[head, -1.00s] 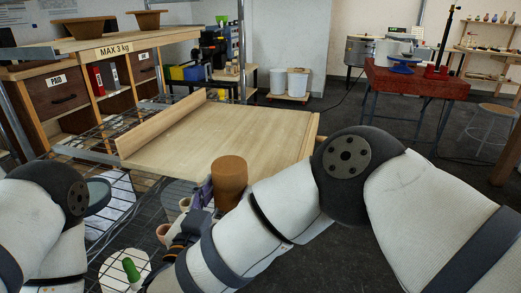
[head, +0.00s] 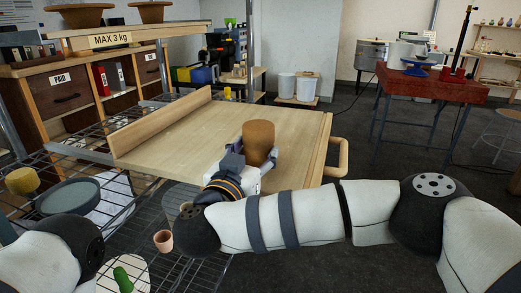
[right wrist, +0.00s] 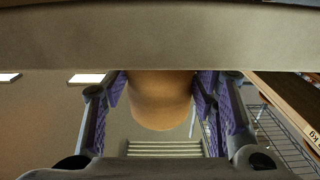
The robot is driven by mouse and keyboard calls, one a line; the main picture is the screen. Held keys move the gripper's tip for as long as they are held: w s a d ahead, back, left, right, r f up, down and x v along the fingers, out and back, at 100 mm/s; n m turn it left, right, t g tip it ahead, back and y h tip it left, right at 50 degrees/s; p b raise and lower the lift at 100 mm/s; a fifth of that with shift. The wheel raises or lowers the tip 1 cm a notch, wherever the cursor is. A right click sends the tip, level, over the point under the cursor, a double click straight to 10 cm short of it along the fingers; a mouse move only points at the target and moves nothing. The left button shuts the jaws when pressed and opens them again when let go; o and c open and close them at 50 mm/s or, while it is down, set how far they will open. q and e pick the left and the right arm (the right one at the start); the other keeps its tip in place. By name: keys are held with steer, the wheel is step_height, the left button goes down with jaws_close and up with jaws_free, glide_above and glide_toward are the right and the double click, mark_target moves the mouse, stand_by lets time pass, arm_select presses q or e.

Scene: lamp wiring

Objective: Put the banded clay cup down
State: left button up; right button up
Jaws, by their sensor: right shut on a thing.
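The clay cup (head: 258,140) is a brown, round, upright vessel over the wooden board (head: 190,135) in the head view. No bands can be made out on it. My right gripper (head: 252,164) is shut on the cup, with its fingers on both sides. In the right wrist view the cup (right wrist: 160,98) shows between the purple finger pads. I cannot tell whether the cup's base touches the board, as the gripper hides it. My left gripper is not in view; only part of my left arm shows at lower left.
The board has a raised strip (head: 165,125) along its left and a handle (head: 342,157) at its right. Bare board lies left of and behind the cup. A small terracotta pot (head: 163,241) and a green object (head: 123,280) are at the wire rack (head: 120,215).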

mark_target(260, 148)
steer(key=x, duration=0.3)
steer(key=shift+w+d+f, duration=0.1)
steer(key=shift+w+d, duration=0.1)
steer(key=shift+w, duration=0.05)
steer(key=shift+f, duration=0.25)
steer(key=shift+a+r, duration=0.1)
steer(key=shift+r, duration=0.05)
steer(key=o, duration=1.4)
steer(key=shift+f, duration=0.2)
